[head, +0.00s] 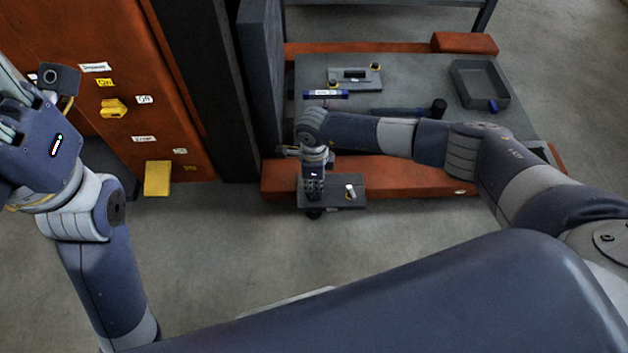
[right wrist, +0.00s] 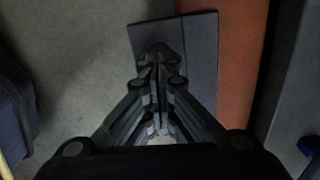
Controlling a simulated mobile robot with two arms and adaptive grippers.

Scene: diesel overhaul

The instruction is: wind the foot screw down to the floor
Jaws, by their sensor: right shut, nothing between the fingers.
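A small grey foot plate (head: 334,203) sticks out from the orange base rail, low over the floor; it also shows in the right wrist view (right wrist: 199,55). A short post with a white top (head: 350,191), probably part of the foot screw, stands on it. My right gripper (head: 314,196) points down over the plate's left part, left of the post. It is shut and empty; its tips (right wrist: 160,55) show dark against the plate. A dark round piece shows at the plate's front edge; I cannot tell what it is. My left gripper (head: 12,135) is partly cut off at the left.
An orange cabinet (head: 170,100) with switches stands at the left, beside a dark column (head: 207,80). A grey bench top (head: 415,75) with a tray (head: 480,85) and tools lies behind my right arm. The floor (head: 225,240) before the plate is clear.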

